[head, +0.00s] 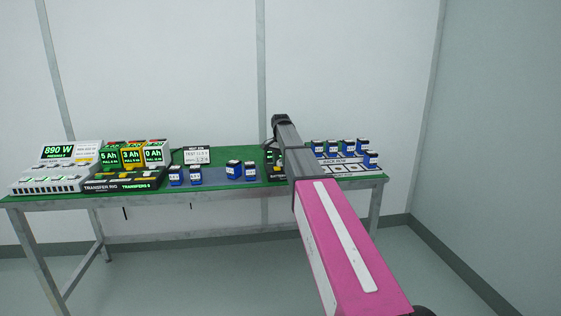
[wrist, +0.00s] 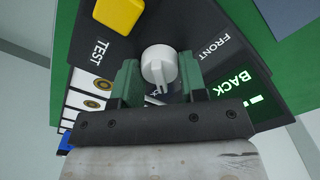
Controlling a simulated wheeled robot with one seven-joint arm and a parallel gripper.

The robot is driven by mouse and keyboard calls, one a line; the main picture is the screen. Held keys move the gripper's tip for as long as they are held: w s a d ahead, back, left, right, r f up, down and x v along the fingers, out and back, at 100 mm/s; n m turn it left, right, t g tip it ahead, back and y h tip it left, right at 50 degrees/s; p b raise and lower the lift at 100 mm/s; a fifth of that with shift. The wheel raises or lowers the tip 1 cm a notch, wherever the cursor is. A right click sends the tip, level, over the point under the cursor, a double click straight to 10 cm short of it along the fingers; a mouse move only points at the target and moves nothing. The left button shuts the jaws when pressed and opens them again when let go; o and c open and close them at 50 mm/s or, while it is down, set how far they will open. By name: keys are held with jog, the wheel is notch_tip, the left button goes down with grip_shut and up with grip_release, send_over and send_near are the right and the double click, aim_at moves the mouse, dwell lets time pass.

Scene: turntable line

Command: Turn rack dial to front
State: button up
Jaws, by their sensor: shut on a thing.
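The rack dial (wrist: 159,65) is a round white knob on a dark panel in the wrist view. The panel carries the words TEST, FRONT and BACK around it, and the BACK label (wrist: 232,84) is lit green. My gripper (wrist: 159,78) has its two green fingers on either side of the knob, shut on it. A thin white mark shows just below the knob, between the fingers. In the head view my arm hides the dial and most of its panel.
A yellow button (wrist: 118,14) sits beside the dial. In the head view, blue batteries (head: 233,170) stand on the green table (head: 215,183) left of my arm, and more stand in the back row of the rack (head: 348,170) at right. The transfer rig (head: 122,183) is at left.

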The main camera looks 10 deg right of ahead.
jog(key=n, duration=0.9)
jog(key=shift+n, duration=0.4)
jog(key=n, duration=0.4)
jog(key=shift+n, duration=2.2)
